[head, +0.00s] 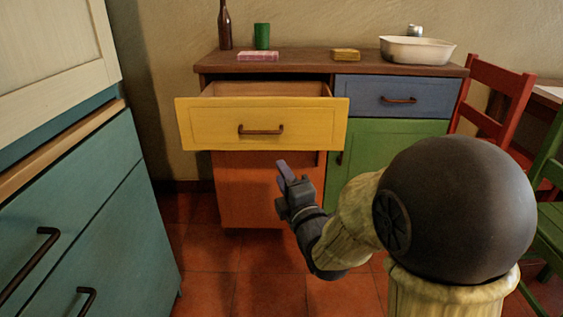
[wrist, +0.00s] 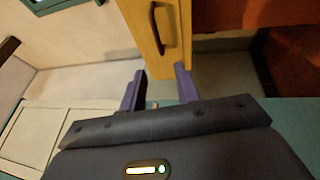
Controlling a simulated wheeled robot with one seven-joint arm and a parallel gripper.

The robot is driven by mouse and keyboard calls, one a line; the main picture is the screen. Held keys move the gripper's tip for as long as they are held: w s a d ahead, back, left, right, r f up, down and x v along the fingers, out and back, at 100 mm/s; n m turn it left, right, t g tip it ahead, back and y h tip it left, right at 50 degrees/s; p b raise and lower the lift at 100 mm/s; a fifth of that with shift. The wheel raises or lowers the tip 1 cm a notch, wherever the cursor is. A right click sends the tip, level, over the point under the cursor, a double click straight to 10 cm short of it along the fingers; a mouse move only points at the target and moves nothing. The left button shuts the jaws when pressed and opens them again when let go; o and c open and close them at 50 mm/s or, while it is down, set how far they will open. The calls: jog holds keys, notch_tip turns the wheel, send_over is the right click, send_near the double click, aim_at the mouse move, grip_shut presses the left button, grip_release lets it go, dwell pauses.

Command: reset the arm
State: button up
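My gripper (head: 285,176) is in front of the wooden sideboard, below the pulled-out yellow drawer (head: 212,128). In the wrist view my gripper (wrist: 158,90) has its two purple fingers apart with nothing between them. The yellow drawer front (wrist: 145,28) and its dark handle (wrist: 160,30) lie beyond the fingers, apart from them. In the head view the drawer handle (head: 260,130) is free. The inside of the drawer is mostly hidden by its front.
A bottle (head: 225,25), green cup (head: 262,36), pink box (head: 258,56), yellow block (head: 345,55) and white basin (head: 417,50) stand on the sideboard top (head: 300,66). Teal cabinets (head: 90,215) are close on the left. A red chair (head: 495,95) stands right. Floor (head: 260,270) is open.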

jog(key=s+d+f+m+g+h+p, duration=0.1)
jog(key=s+d+m+g+h+p, duration=0.1)
jog(key=d+m+g+h+p, duration=0.25)
jog(key=s+d+f+m+g+h+p, duration=0.1)
jog(key=s+d+f+m+g+p, duration=0.15)
jog(key=d+m+p, duration=0.35)
jog(key=s+d+r+m+g+h+p, duration=0.25)
jog(key=s+m+g+p, duration=0.5)
jog(key=s+m, duration=0.5)
notch_tip(320, 180, up, 37)
jog(key=g+y+p, duration=0.1)
jog(key=p, duration=3.6)
jog(key=shift+s+d+f, duration=0.2)
jog(key=shift+s+d, duration=0.05)
jog(key=shift+s, duration=0.2)
jog(key=shift+s+a, duration=0.1)
